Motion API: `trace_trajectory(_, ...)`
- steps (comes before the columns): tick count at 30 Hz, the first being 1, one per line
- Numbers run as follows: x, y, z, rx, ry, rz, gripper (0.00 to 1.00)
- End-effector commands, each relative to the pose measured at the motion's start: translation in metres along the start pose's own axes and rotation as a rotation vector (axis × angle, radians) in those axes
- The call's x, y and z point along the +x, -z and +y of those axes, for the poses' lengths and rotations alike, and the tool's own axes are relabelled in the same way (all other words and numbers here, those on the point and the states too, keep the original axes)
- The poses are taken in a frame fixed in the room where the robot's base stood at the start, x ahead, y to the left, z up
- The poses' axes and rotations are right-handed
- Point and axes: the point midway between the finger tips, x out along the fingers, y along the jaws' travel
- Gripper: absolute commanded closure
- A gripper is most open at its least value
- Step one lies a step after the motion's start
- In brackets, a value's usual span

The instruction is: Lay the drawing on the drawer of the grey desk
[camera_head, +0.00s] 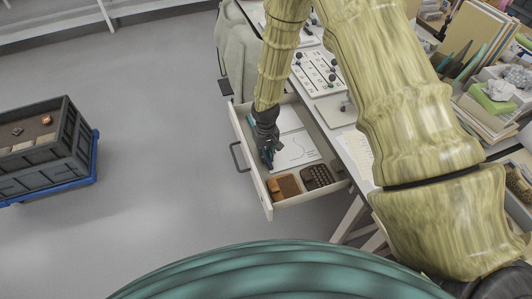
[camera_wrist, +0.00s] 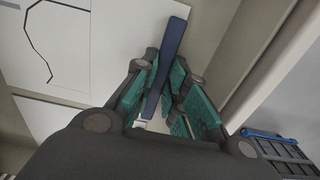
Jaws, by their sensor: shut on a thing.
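The grey desk's drawer (camera_head: 262,193) is pulled open. Inside it is a white sheet with a thin dark line, the drawing (camera_head: 298,152); its black line also shows at the upper left of the wrist view (camera_wrist: 62,40). My gripper (camera_head: 267,155) is over the drawer's left part, beside the drawing's left edge. In the wrist view its teal-padded fingers (camera_wrist: 170,105) are shut on a dark blue bar (camera_wrist: 168,58). I cannot tell whether the bar is joined to the drawing.
A brown block (camera_head: 284,187) and a dark segmented tray (camera_head: 316,176) lie in the drawer's front end. Another white sheet (camera_head: 289,119) lies farther back. The desk top holds a numbered board (camera_head: 318,72). A grey crate (camera_head: 40,150) stands at left; open floor lies between.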

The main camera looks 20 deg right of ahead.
Motion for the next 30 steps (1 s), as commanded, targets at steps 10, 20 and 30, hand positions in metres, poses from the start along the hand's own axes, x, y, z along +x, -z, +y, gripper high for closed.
trace_trajectory(10,0.0003,0.0001,0.0000,0.000,0.000,0.000,0.61)
trace_trajectory(20,0.0004,0.0001,-0.0001,0.000,0.000,0.000,0.43)
trace_trajectory(30,0.0001,0.0001,-0.0002,0.000,0.000,0.000,0.40)
